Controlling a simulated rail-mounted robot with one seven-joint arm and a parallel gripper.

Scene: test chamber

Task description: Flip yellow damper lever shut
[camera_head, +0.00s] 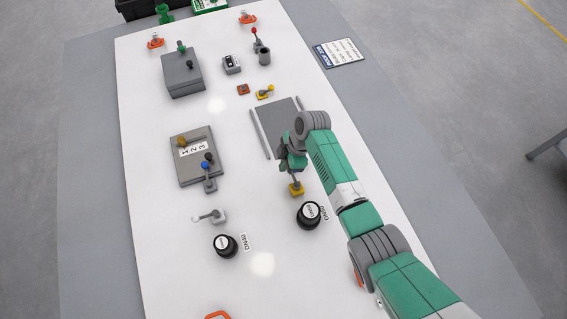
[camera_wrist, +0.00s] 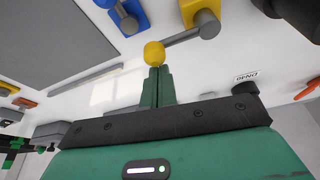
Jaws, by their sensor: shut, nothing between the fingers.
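The yellow damper lever has a yellow base (camera_head: 296,189) on the white board, just below my gripper in the head view. In the wrist view its base (camera_wrist: 203,18) is at the top, and a grey rod runs left and down from it to a round yellow knob (camera_wrist: 154,53). My gripper (camera_wrist: 158,70) is shut and empty, with its fingertips right at the knob. I cannot tell whether they touch it. In the head view my gripper (camera_head: 296,168) is small and partly hidden by my wrist.
A black DN50 knob (camera_head: 309,214) stands close to the lever's base. A grey plate (camera_head: 279,121) between two light rails lies just beyond. Another yellow lever (camera_head: 264,93) is farther up the board. A blue fitting (camera_wrist: 128,15) sits beside the yellow base.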

